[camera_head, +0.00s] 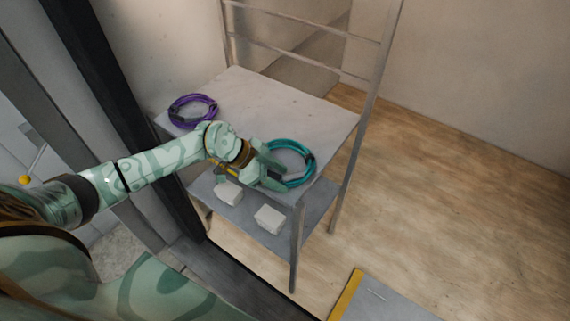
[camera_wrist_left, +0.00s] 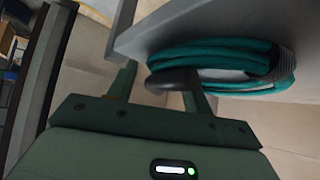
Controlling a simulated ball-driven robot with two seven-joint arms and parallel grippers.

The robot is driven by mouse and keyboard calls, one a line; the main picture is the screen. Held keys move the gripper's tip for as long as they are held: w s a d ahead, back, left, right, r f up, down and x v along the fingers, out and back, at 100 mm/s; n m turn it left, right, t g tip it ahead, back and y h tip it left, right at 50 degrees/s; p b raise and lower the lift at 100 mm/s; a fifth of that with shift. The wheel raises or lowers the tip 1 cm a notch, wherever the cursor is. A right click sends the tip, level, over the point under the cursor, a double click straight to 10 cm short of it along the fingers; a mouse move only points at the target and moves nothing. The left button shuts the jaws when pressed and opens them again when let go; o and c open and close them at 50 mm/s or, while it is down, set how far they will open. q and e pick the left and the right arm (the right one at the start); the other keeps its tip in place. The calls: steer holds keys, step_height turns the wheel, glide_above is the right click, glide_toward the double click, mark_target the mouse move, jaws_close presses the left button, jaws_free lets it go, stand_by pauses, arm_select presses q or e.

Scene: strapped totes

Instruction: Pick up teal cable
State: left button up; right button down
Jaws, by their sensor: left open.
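The teal cable (camera_head: 292,143) is a coiled ring lying at the near right corner of the top shelf, with a dark wrap on its right side. My left gripper (camera_head: 278,172) is at the coil's left, near side, its fingers apart. In the left wrist view, the teal cable (camera_wrist_left: 215,47) lies just beyond the fingertips. A dark rounded part of the coil (camera_wrist_left: 172,82) shows between the two fingers of the left gripper (camera_wrist_left: 160,85). The fingers are not closed on it; whether they touch it I cannot tell. My right gripper is not in view.
A purple cable coil (camera_head: 190,108) lies on the left of the top shelf (camera_head: 265,100). Two white blocks (camera_head: 270,219) sit on the lower shelf (camera_head: 310,212). Metal rack posts (camera_head: 296,245) stand close to the gripper.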

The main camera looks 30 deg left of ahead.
arm_select(q)
steer(key=shift+w+d+f, duration=0.1)
steer(key=shift+d+f, duration=0.05)
steer(key=shift+f, duration=0.05)
steer(key=shift+r, duration=0.1)
jaws_close()
